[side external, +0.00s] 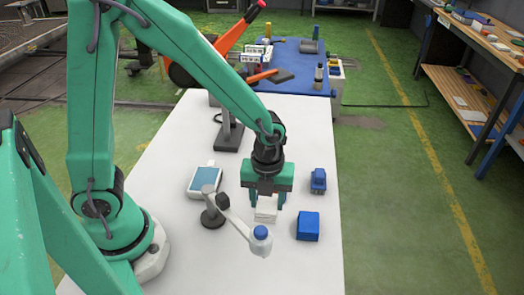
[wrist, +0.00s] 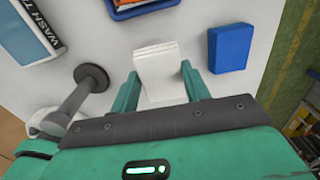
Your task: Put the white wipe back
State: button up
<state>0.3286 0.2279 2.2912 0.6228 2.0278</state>
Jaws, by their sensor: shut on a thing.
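The white wipe (side external: 265,214) is a small white folded block between the fingers of my gripper (side external: 266,204). In the wrist view the wipe (wrist: 160,70) shows its layered edge at the top, with one green finger of my gripper (wrist: 160,88) on each side of it. The gripper is shut on it and points down over the white table (side external: 275,120). I cannot tell whether the wipe touches the table. A blue tray (wrist: 112,10) with something orange in it lies just beyond the wipe in the wrist view.
A blue block (side external: 308,226) and a smaller blue object (side external: 318,180) stand right of the gripper.

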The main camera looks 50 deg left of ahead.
aim_at(267, 210)
jog(key=shift+f, duration=2.15)
jog(key=shift+f, duration=0.1)
jog(key=o, duration=0.9)
jog(key=shift+o, duration=0.2)
jog(key=shift+r, duration=6.15)
